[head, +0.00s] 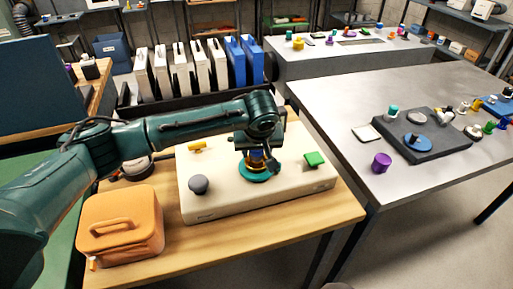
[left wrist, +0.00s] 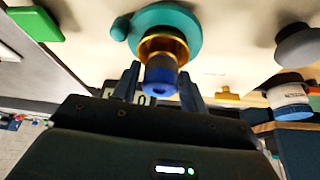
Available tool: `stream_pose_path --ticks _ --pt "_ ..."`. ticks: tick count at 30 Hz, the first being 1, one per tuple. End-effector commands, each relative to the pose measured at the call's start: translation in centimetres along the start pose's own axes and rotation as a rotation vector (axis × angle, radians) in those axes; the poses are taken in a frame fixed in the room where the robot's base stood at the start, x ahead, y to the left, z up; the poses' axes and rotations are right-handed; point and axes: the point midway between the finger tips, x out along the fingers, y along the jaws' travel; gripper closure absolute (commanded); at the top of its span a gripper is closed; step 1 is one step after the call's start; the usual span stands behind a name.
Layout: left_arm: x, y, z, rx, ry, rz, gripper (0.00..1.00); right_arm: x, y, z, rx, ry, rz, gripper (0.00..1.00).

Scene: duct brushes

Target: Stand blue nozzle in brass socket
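The brass socket (left wrist: 176,41) is a gold ring on a round teal base (left wrist: 190,20); in the head view the teal base (head: 252,177) sits mid-board on a cream board. The blue nozzle (left wrist: 160,80) is a short dark-blue cylinder at the socket's mouth, its upper end overlapping the ring in the left wrist view; how deep it sits cannot be told. My left gripper (left wrist: 160,72) has one finger on each side of the nozzle, close against it, shut on it. In the head view my left gripper (head: 259,153) is directly over the socket and partly hides it. My right gripper is out of view.
The cream board (head: 215,212) also carries a grey knob (head: 198,185), a green block (head: 314,159) and a yellow piece (head: 197,147). An orange case (head: 122,225) stands at its left on the wooden table. A grey table (head: 330,104) with a dark tray (head: 440,150) is at right.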

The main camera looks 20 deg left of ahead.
Motion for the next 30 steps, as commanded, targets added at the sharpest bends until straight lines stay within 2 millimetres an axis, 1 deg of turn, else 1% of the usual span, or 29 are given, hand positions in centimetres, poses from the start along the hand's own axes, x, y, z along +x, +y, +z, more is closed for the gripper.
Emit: stream_pose_path --ticks 1,4,11,14,17,20,24,27,30 --pt "0.0 0.0 0.0 0.0 0.0 0.0 0.53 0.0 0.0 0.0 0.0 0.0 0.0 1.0" --pt "0.0 0.0 0.0 0.0 0.0 0.0 0.45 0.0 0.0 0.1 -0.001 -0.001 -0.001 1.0" --pt "-0.1 0.0 -0.1 0.0 0.001 0.0 0.45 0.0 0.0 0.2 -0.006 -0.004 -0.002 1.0" --pt "-0.5 0.0 -0.3 0.001 0.004 0.001 0.45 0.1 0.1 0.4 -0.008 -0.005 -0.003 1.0" --pt "-1.8 0.1 -0.3 0.001 0.002 0.002 0.45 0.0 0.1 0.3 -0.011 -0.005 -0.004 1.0" --pt "-3.9 0.0 -0.3 0.002 0.002 0.003 0.45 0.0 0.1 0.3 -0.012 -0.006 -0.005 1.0" --pt "-7.1 0.0 -0.3 0.001 0.004 0.003 0.45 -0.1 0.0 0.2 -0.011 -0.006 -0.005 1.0" --pt "-9.2 0.1 -0.3 0.001 0.002 0.003 0.45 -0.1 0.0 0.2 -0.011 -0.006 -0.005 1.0" --pt "-10.8 0.1 -0.3 0.001 0.002 0.003 0.45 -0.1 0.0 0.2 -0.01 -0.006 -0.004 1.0"
